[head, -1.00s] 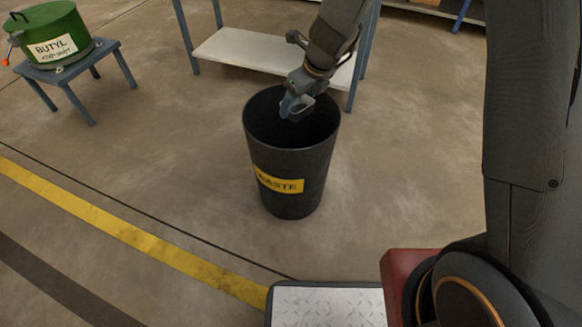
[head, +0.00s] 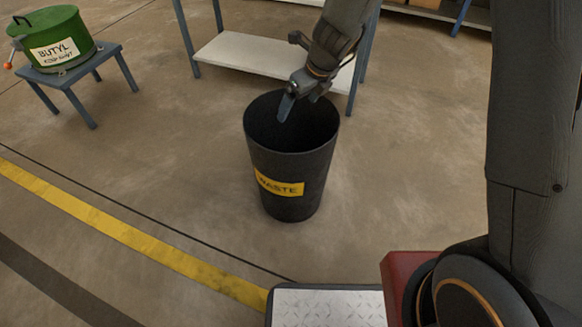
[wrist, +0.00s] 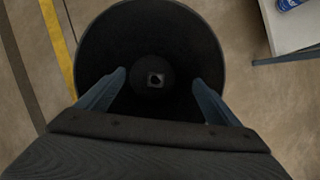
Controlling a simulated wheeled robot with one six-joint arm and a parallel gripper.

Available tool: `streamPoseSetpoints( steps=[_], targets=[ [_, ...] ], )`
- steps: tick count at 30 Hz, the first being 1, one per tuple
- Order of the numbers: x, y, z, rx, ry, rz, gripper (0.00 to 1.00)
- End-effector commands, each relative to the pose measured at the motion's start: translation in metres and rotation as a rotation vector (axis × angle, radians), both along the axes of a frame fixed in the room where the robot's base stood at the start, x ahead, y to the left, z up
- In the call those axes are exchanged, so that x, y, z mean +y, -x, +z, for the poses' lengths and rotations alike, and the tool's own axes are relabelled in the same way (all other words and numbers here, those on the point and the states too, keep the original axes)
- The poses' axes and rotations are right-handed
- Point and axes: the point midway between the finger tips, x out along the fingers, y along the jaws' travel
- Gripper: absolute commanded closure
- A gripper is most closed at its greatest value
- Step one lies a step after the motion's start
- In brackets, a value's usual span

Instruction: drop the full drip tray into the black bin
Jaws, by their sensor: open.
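The black bin (head: 290,190) with a yellow WASTE label stands upright on the floor in the head view. My gripper (head: 287,112) is over its mouth, pointing down, with the fingertips at about rim level. In the wrist view the two fingers of my gripper (wrist: 160,80) are spread apart with nothing between them, above the bin's opening (wrist: 214,45).
A green BUTYL pot (head: 55,40) stands on a small blue-grey table (head: 75,70) at the far left. A shelf unit (head: 250,58) stands close behind the bin. A yellow floor line (head: 120,228) runs in front. The floor around the bin is otherwise clear.

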Motion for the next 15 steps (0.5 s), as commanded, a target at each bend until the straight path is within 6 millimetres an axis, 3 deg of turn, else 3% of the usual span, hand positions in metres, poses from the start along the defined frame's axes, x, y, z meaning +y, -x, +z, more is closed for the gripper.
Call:
streamPoseSetpoints(
  steps=[9, 15],
  targets=[
    [-0.013, 0.013, 0.048, -0.002, -0.001, -0.001, 0.14],
    [-0.016, 0.017, 0.056, 0.0, 0.0, 0.0, 0.14]
  ],
)
